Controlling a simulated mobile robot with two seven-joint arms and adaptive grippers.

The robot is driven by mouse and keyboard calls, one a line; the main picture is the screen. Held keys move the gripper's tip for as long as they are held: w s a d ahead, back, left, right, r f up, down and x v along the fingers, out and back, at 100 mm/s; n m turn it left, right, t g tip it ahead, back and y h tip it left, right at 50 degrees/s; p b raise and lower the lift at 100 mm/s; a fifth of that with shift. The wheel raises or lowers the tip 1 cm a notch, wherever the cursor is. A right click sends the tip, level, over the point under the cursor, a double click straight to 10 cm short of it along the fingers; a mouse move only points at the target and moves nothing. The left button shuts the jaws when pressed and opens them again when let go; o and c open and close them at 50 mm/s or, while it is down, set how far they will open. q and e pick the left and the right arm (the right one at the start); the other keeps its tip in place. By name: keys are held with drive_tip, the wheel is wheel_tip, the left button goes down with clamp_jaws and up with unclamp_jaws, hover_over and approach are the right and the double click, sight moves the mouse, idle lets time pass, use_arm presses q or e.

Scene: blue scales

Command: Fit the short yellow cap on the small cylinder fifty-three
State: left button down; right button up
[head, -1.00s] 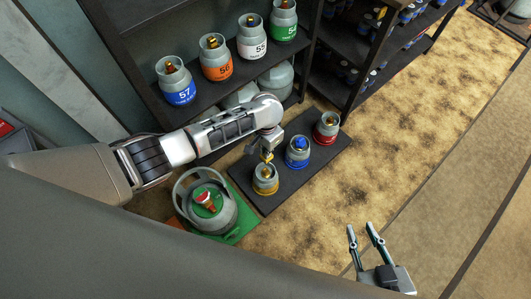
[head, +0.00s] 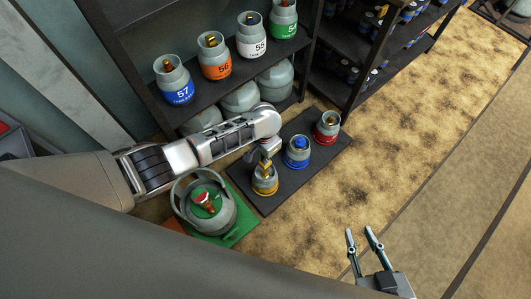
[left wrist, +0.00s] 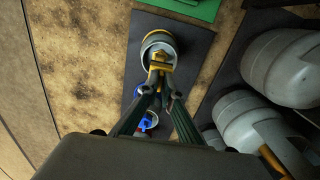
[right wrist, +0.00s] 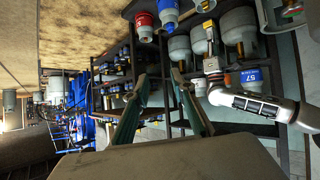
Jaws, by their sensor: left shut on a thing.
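A small grey cylinder with a yellow base band (head: 265,189) stands upright on a dark mat (head: 274,206); no number on it is readable. My left gripper (head: 264,163) is directly above it, shut on a short yellow cap (left wrist: 160,63). In the left wrist view the cap is at the fingertips, over the mouth of the cylinder (left wrist: 158,40). I cannot tell whether the cap touches the valve; the collar and fingers hide the contact. My right gripper (head: 362,237) is open and empty over the floor, well apart from the cylinders.
A blue-banded cylinder (head: 296,160) and a red-banded cylinder (head: 326,133) stand on the same mat. A large grey cylinder (head: 219,213) is on a green mat at the left. A shelf (head: 205,103) holds several numbered cylinders behind. The floor at right is clear.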

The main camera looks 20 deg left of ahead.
use_arm(q)
drive_tip(key=shift+s+f+b, duration=0.2)
drive_tip(key=shift+f+b, duration=0.1)
drive_tip(key=shift+f, duration=0.75)
drive_tip(key=shift+f+b, duration=0.3)
drive_tip(key=shift+f, duration=0.4)
drive_tip(key=shift+w+f, duration=0.1)
drive_tip(key=shift+f, duration=0.45)
drive_tip(key=shift+w+f+b, duration=0.1)
drive_tip(key=shift+f+b, duration=0.1)
drive_tip(key=shift+b, duration=0.15)
use_arm(e)
drive_tip(key=shift+w+a+r+m+t+y, duration=0.2)
drive_tip(key=shift+w+a+r, duration=0.25)
drive_tip(key=shift+a+r, duration=0.15)
drive_tip(key=shift+w+a+r+m+t+y, duration=0.1)
drive_tip(key=shift+w+a+r+m+t, duration=0.1)
drive_tip(key=shift+w+a+r, duration=0.35)
drive_tip(key=shift+s+r, duration=0.1)
drive_tip(key=shift+r, duration=0.05)
drive_tip(key=shift+s, duration=0.15)
drive_tip(key=shift+w+r, duration=0.2)
drive_tip(key=shift+w, duration=0.1)
drive_tip(key=shift+w, duration=0.1)
